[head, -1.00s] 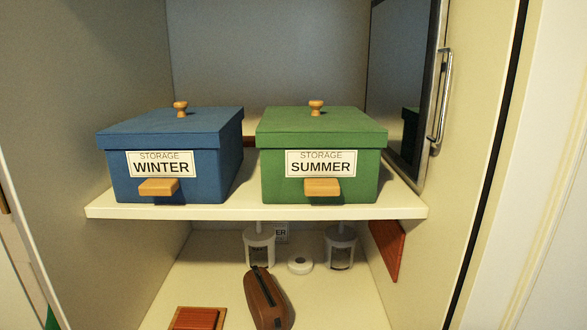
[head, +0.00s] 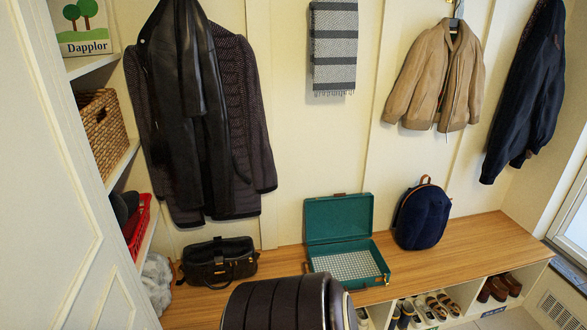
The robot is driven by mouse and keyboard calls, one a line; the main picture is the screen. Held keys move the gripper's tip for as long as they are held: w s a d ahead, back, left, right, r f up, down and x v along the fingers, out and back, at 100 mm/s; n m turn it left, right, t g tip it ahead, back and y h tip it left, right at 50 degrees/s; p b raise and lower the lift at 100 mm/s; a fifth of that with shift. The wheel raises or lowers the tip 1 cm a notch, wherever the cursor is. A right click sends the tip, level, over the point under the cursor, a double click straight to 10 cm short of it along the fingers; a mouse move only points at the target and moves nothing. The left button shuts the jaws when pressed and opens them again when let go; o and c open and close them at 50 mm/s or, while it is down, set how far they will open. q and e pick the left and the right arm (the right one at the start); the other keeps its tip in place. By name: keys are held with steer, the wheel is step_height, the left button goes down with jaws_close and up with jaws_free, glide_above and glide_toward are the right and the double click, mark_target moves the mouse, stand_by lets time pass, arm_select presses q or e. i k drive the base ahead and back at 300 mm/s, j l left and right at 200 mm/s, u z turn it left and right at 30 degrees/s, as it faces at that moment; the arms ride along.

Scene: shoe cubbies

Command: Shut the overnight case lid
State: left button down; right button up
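The overnight case (head: 340,222) is a teal case with a checked lining. It stands open on the wooden bench in the head view, a little right of centre. Its lid is raised upright at the back, towards the wall, and its shallow base lies flat with the opening facing up. The base looks empty. Small brown pieces show on its front edge. Neither of my grippers is in view.
A navy backpack (head: 422,216) stands right of the case; a dark bag (head: 218,262) sits to its left. The bench (head: 475,240) is clear at right. Shoes (head: 437,306) fill cubbies below. A dark ribbed shape (head: 275,304) blocks the bottom centre.

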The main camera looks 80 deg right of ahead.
mark_target(340, 218)
steer(key=z, duration=3.05)
steer(key=i+l+u, duration=0.1)
steer(key=i+u, duration=0.15)
steer(key=i, duration=0.15)
steer(key=i+l+u, duration=0.25)
steer(key=i, duration=0.15)
steer(key=i+l+u, duration=0.25)
steer(key=i, duration=0.15)
